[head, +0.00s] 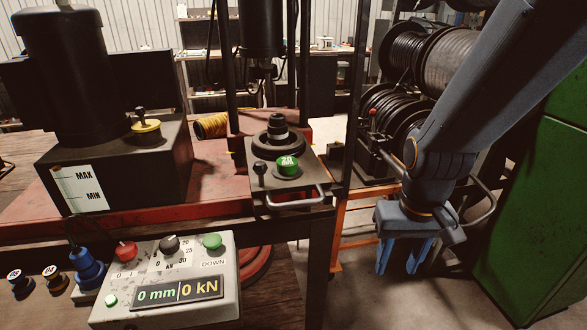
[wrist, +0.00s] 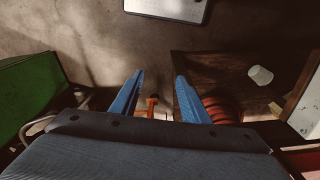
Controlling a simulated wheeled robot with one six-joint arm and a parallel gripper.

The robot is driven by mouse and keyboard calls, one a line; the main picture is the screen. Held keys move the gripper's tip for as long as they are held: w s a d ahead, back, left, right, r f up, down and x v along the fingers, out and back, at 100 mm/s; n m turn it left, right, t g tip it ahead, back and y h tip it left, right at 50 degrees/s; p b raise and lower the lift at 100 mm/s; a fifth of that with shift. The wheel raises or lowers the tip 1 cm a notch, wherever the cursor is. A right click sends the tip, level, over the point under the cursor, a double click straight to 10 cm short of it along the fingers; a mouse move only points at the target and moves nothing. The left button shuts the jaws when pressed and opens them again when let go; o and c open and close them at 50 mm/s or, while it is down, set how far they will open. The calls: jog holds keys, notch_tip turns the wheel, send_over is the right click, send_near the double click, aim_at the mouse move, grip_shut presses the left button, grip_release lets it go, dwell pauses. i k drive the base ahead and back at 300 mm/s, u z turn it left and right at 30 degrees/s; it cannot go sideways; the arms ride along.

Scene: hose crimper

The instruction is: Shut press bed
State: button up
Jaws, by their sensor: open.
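The press bed (head: 260,190) is a dark metal plate that sticks out at the front of the press, between its dark uprights. A pale bar handle (head: 294,202) runs along its front edge. On the bed stand a stepped black round piece (head: 277,138), a green "20 mm" piece (head: 288,165) and a small black knob (head: 261,170). My gripper (head: 401,262) hangs to the right of the bed, apart from the handle, with its blue fingers pointing down. In the wrist view my gripper (wrist: 160,78) is open and empty above the floor. The bed is not clearly identifiable there.
A grey control box (head: 165,277) reading 0 mm and 0 kN stands at the front left. A black pump tank (head: 115,165) is behind it. Hose reels (head: 425,50) stand behind my arm. A green cabinet (head: 540,220) is at right. Open floor lies below my gripper.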

aim_at(265, 180)
jog(key=z, duration=0.15)
jog(key=k, duration=1.15)
jog(key=u, duration=0.6)
